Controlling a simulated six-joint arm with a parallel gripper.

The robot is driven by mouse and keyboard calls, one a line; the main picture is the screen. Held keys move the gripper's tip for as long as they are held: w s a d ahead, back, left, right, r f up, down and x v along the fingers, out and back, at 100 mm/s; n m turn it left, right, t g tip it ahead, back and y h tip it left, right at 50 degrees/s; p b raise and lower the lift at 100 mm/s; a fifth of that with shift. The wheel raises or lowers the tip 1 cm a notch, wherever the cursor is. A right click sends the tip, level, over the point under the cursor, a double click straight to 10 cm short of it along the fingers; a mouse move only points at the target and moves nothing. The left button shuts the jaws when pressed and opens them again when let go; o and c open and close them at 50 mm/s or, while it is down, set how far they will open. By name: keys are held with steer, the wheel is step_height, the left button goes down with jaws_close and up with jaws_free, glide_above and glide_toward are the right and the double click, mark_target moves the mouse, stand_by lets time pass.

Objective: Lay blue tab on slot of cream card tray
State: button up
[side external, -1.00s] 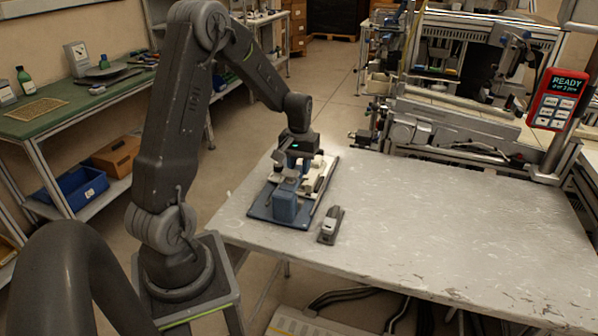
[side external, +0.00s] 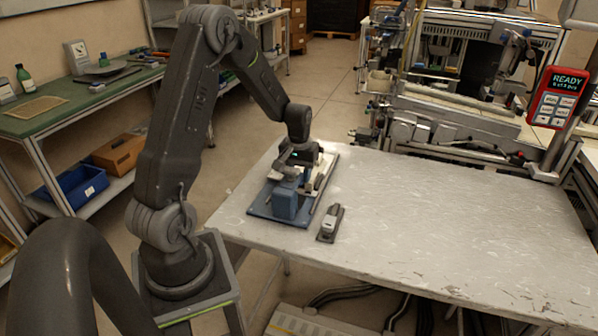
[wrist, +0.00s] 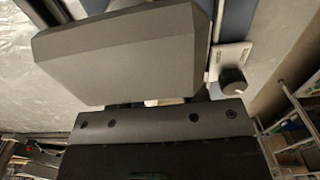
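My gripper (side external: 288,172) is low over the far part of a blue fixture, just behind its upright blue block (side external: 285,204). Its fingertips are too small and too hidden to show whether they are open or shut. In the wrist view, a broad grey part of my gripper covers most of the middle. I cannot make out the blue tab in either view. A cream piece (side external: 326,168), perhaps the cream card tray, lies along the right side of the fixture, partly behind my gripper. Its slot cannot be made out.
The fixture's blue base plate (side external: 262,211) rests at the left end of the worn pale table (side external: 450,228). A dark stapler-like tool (side external: 330,223) lies beside it. The wrist view shows a pale bracket with a dark knob (wrist: 233,80). The table's right side is clear.

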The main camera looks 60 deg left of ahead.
steer(key=shift+o, duration=1.4)
steer(key=shift+r, duration=0.1)
step_height(320, 180, up, 13)
steer(key=s+d+r+m+t, duration=0.1)
steer(key=s+d+r+m, duration=0.1)
steer(key=d+r, duration=0.35)
steer(key=s+d+r+m+t, duration=0.1)
steer(key=s+d+r+m, duration=0.1)
steer(key=d, duration=0.7)
steer(key=s+d+m+t, duration=0.3)
steer(key=s+d+m, duration=0.2)
steer(key=s+d, duration=0.5)
steer(key=shift+s+d+r+t, duration=0.2)
steer(key=shift+d+r+t, duration=0.1)
steer(key=shift+d+r, duration=0.1)
steer(key=shift+o, duration=0.4)
